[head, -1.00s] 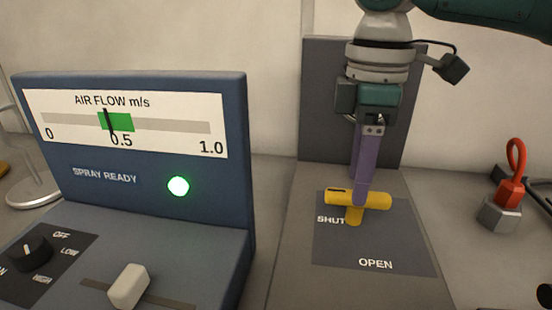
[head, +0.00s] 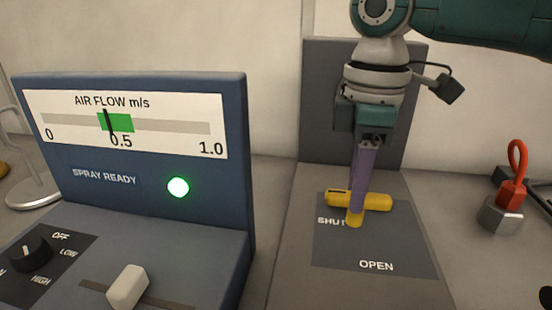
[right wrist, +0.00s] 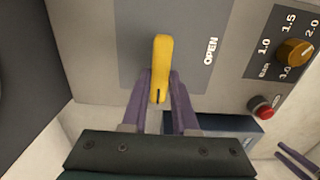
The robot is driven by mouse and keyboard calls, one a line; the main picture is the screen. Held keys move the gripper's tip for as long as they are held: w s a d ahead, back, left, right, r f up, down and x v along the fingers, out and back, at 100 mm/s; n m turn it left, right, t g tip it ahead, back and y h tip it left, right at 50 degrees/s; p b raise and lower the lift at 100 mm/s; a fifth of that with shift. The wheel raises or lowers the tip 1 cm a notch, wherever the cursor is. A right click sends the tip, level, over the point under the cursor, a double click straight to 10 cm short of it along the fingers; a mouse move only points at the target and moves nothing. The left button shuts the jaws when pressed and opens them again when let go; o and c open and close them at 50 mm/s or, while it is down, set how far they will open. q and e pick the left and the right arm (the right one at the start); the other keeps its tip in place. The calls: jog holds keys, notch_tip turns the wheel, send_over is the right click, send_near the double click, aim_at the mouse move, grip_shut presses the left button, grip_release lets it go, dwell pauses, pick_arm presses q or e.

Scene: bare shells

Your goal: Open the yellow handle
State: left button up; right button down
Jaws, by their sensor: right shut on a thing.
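The yellow handle (head: 378,201) is a T-shaped bar on a dark plate (head: 405,235) marked SHUT on its left and OPEN at its front. In the head view the bar lies crosswise, with a dark mark at its left end near SHUT. My right gripper (head: 358,205) reaches down from above with its purple fingers shut on the handle. In the right wrist view the handle (right wrist: 161,58) stands between the two fingers (right wrist: 160,84), its dark-marked end towards me. The fingers hide part of the handle in the head view.
A blue panel (head: 215,110) with an air flow gauge, a lit green lamp (head: 178,187), a black knob (head: 30,252) and a pale slider (head: 128,286) stands left. A red-looped hex weight (head: 503,212) stands right. A grey upright board (head: 320,110) is behind the handle.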

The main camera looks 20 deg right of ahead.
dwell(0.4)
jog(key=shift+r+n+p, duration=0.15)
jog(key=shift+n+p, duration=0.25)
jog(key=n+p, duration=0.2)
jog(key=shift+s+r+n+p, duration=0.1)
jog(key=shift+n+p, duration=0.2)
jog(key=n+p, duration=0.2)
jog(key=n, duration=0.1)
jog(key=shift+a+n, duration=0.1)
jog(key=shift+n, duration=0.2)
jog(key=n, duration=0.2)
jog(key=shift+s+n+p, duration=0.1)
jog(key=shift+n+p, duration=0.2)
jog(key=shift+n, duration=0.1)
jog(key=n, duration=0.2)
jog(key=shift+n, duration=0.4)
jog(key=n, duration=0.5)
jog(key=shift+s, duration=0.1)
jog(key=shift+n, duration=0.4)
